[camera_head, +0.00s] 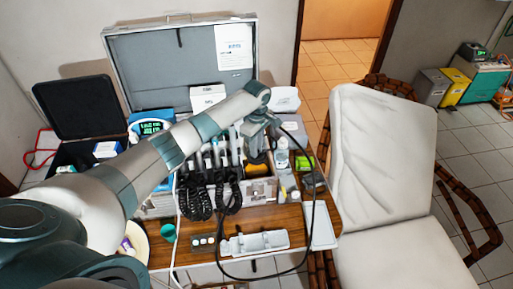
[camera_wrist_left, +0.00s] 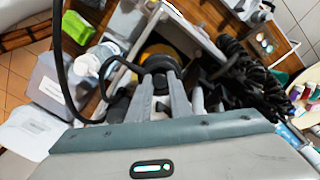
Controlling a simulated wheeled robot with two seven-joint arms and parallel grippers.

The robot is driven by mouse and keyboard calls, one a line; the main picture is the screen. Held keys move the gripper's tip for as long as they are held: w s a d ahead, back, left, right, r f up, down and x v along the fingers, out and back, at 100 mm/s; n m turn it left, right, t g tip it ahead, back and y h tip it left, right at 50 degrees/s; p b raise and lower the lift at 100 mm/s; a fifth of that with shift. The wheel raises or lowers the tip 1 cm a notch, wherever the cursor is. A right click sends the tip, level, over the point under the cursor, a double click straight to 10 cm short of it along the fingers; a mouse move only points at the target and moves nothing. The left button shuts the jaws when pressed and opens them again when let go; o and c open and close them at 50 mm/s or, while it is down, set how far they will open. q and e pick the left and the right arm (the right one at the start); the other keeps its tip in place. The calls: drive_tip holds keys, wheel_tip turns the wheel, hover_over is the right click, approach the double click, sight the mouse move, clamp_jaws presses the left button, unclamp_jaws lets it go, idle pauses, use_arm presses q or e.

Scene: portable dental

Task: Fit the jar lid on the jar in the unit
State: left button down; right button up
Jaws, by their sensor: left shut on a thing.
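My left gripper (camera_head: 256,152) reaches down over the right part of the unit (camera_head: 262,190). In the left wrist view its fingers (camera_wrist_left: 160,82) are shut on a dark, round piece that looks like the jar lid (camera_wrist_left: 158,62). The amber-yellow jar (camera_head: 257,170) stands in the unit just below the gripper. It also shows in the left wrist view (camera_wrist_left: 168,49), right beyond the lid and partly hidden by it. I cannot tell whether lid and jar touch. My right gripper is not in view.
Handpieces with coiled black hoses (camera_head: 197,198) fill the unit left of the jar. A clear bottle (camera_head: 282,155) stands close to its right. A black cable (camera_head: 311,215) loops beside the gripper. A white tray (camera_head: 321,228) lies at the table's right, by a padded chair (camera_head: 385,150).

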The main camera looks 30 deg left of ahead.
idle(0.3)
use_arm(q)
drive_tip(key=c, duration=1.5)
unclamp_jaws()
drive_tip(key=shift+c, duration=0.2)
drive_tip(key=shift+w+r+b, duration=0.1)
drive_tip(key=shift+r+b, duration=0.3)
drive_tip(key=shift+r, duration=0.45)
wheel_tip(320, 180, up, 16)
drive_tip(key=b, duration=0.3)
drive_tip(key=shift+f, duration=0.15)
drive_tip(key=shift+d+f, duration=0.1)
drive_tip(key=shift+f, duration=0.05)
